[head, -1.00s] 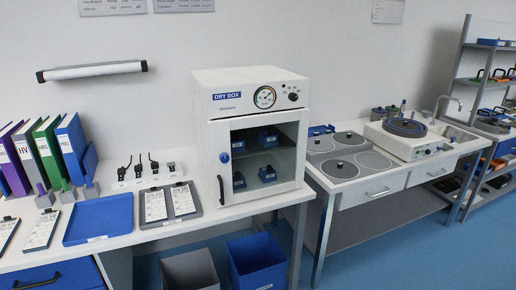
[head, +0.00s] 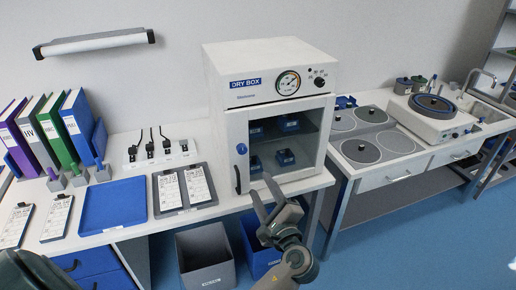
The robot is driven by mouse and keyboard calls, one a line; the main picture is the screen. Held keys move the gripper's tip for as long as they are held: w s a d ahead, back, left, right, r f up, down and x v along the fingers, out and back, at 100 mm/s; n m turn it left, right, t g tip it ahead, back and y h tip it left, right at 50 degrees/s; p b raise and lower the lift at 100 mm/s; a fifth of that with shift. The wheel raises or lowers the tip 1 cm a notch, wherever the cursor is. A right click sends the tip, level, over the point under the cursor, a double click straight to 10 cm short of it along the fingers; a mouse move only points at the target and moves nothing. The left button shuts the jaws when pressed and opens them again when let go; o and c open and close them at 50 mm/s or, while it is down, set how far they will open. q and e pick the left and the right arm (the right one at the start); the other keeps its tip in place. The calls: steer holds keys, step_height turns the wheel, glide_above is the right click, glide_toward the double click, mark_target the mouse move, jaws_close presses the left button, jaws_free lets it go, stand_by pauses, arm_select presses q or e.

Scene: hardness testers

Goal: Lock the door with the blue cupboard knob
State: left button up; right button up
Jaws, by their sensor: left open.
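The white dry box (head: 265,57) stands on the bench with its glass-fronted door (head: 284,174) looking closed; I cannot tell if it is fully flush. The round blue knob (head: 241,148) is on the left side of the door frame. A dark upright handle (head: 238,180) sits below it. My left gripper (head: 260,184) is open and empty, its fingers pointing up in front of the door's lower part. It appears to the right of the handle and below the knob, apart from the knob. My right gripper is out of view.
Clipboards (head: 200,185) and a blue tray (head: 112,205) lie left of the box. Grey (head: 205,256) and blue (head: 262,254) bins stand under the bench edge. A bench with a round-plate machine (head: 434,106) is at right.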

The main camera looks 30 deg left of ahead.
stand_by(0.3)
arm_select(q)
steer(key=p, duration=0.6)
glide_toward(243, 152)
steer(key=x, duration=0.7)
steer(key=shift+w+a+r, duration=0.1)
steer(key=shift+a+r, duration=0.1)
steer(key=shift+r, duration=0.05)
steer(key=shift+w+a+f, duration=0.1)
steer(key=shift+w+a, duration=0.25)
steer(key=shift+a, duration=0.1)
steer(key=c, duration=1.1)
steer(key=shift+o, duration=0.2)
